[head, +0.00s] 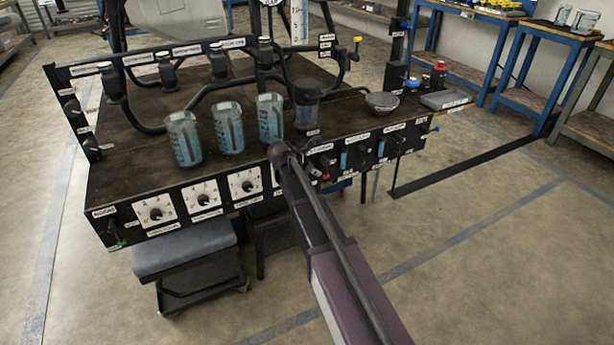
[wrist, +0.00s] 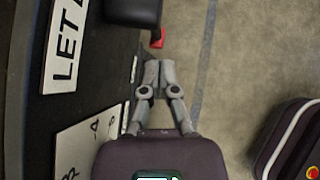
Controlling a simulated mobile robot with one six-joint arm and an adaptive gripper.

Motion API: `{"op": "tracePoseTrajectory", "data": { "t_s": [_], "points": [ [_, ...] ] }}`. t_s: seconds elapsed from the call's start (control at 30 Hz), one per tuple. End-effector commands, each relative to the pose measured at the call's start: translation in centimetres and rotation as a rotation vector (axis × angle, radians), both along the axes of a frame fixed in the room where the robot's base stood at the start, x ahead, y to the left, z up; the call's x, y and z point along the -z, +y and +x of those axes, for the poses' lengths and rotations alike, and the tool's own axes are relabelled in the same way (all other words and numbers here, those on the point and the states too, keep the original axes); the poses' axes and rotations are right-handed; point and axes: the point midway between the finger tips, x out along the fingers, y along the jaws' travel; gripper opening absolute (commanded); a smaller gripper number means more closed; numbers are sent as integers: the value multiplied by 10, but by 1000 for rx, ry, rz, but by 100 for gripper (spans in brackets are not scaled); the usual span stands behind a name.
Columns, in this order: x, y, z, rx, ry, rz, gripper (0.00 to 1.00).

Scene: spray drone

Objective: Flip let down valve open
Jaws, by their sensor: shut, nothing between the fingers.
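In the wrist view a white label reading "LET D…" (wrist: 65,40) lies on the dark bench panel (wrist: 105,60), its end cut off. A black valve part (wrist: 133,12) with a red tip (wrist: 157,38) sits right of the label at the top edge. My gripper (wrist: 158,66) is shut and empty, its fingertips just below the red tip with a small visible gap; depth is hard to judge. In the head view a red-tipped lever (head: 325,178) shows on the bench's front, just right of my arm. My gripper is hidden behind my arm there.
A dial plate (wrist: 88,140) lies left of my gripper in the wrist view. In the head view, dials (head: 205,198) line the front left and more valves (head: 381,147) the right. Clear beakers (head: 228,128) and a bowl (head: 382,101) stand on top. The floor right is open.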

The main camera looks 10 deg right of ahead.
Motion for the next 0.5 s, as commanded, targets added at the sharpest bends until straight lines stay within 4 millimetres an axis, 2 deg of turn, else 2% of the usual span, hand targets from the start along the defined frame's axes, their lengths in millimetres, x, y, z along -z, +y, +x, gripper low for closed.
{"op": "tracePoseTrajectory", "data": {
  "t_s": [0.03,0.2,0.5],
  "points": [
    [8,-4,2,1,0,0,0],
    [16,-12,7,1,1,0,0],
    [20,-17,10,-1,1,0,0]
  ]
}}
